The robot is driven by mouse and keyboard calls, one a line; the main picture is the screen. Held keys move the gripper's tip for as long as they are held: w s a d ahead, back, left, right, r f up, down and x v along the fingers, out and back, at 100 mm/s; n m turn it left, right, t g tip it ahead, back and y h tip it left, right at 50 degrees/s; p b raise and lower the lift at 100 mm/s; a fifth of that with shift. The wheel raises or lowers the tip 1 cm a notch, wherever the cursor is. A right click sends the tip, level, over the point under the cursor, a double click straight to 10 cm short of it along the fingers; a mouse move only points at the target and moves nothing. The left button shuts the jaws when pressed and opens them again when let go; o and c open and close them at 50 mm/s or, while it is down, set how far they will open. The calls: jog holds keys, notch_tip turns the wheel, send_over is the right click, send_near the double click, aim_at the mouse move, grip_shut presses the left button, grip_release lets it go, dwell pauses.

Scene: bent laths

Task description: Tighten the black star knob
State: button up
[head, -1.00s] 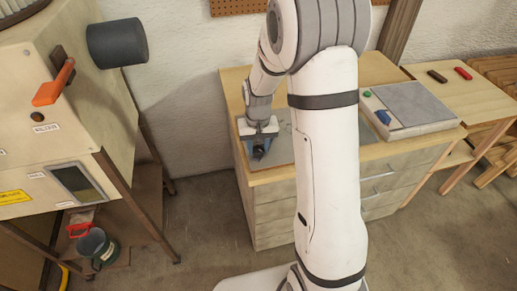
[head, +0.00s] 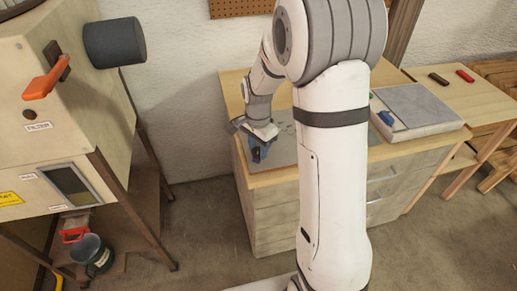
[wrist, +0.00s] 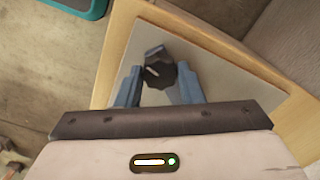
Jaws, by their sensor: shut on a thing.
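The black star knob (wrist: 160,74) shows in the wrist view between the two blue fingers of my gripper (wrist: 160,86). A short pale mark shows on its top, and a dark piece sticks up just beyond it. The knob stands over a light grey plate (wrist: 132,62). In the head view my gripper (head: 257,151) is low over the grey plate (head: 284,152) on the wooden cabinet. My gripper is shut on the knob, which the fingers mostly hide in the head view.
A box with a grey pad (head: 418,103) stands on the cabinet at right. A side table (head: 485,98) holds a dark and a red piece. At left stands a beige machine (head: 70,130) with an orange lever (head: 47,80); a green pot (head: 92,252) sits below it.

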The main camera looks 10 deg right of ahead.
aim_at(258, 150)
jog(key=m+b, duration=0.1)
jog(key=m, duration=0.3)
jog(key=shift+m, duration=0.3)
jog(key=shift+m+b, duration=0.3)
jog(key=shift+m, duration=1.7)
jog(key=o, duration=1)
notch_tip(258, 150, up, 8)
jog(key=shift+f, duration=0.1)
